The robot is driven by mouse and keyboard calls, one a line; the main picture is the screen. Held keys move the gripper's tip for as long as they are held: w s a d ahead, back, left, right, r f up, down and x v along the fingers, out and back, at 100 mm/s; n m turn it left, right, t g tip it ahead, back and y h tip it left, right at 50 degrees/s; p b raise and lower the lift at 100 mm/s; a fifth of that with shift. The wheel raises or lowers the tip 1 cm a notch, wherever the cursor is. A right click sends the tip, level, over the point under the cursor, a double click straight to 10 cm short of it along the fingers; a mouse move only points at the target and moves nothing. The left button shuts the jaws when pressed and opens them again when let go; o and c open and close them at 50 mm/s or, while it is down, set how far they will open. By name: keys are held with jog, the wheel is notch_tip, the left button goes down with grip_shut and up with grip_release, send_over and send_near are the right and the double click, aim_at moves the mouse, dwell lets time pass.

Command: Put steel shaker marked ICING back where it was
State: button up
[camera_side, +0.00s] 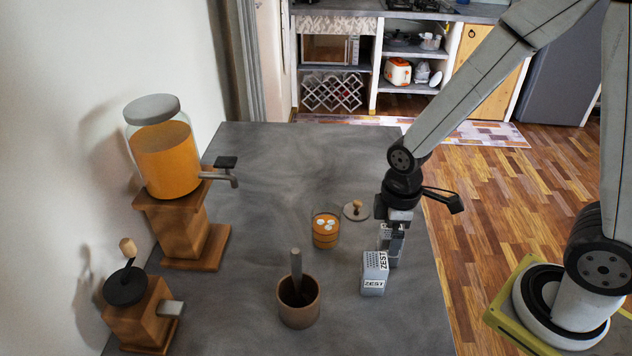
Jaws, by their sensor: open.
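A steel shaker marked ZEST (373,283) stands upright on the grey counter (300,170), near its right edge. I can read no ICING mark anywhere. My gripper (391,252) points down just behind the ZEST shaker and is open. The ZEST shaker hides part of the space below the fingertips.
A glass of orange drink (326,230) and a round lid with a wooden knob (355,211) are left of my gripper. A wooden mortar with pestle (298,303) stands in front. A juice dispenser (165,160) and a grinder (140,308) line the left. The back counter is clear.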

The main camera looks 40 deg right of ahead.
jog(key=shift+r, duration=4.65)
jog(key=f+m, duration=0.1)
jog(key=d+f+m+t, duration=0.1)
jog(key=m, duration=0.1)
jog(key=d+f+m, duration=0.1)
jog(key=m, duration=0.1)
jog(key=shift+s+t, duration=0.15)
jog(key=shift+t, duration=0.15)
jog(key=f+m, duration=0.1)
jog(key=m, duration=0.1)
jog(key=d+m+t, duration=0.1)
jog(key=m, duration=0.1)
jog(key=shift+s+d+f, duration=0.1)
jog(key=shift+d+f, duration=0.05)
jog(key=shift+f, duration=0.2)
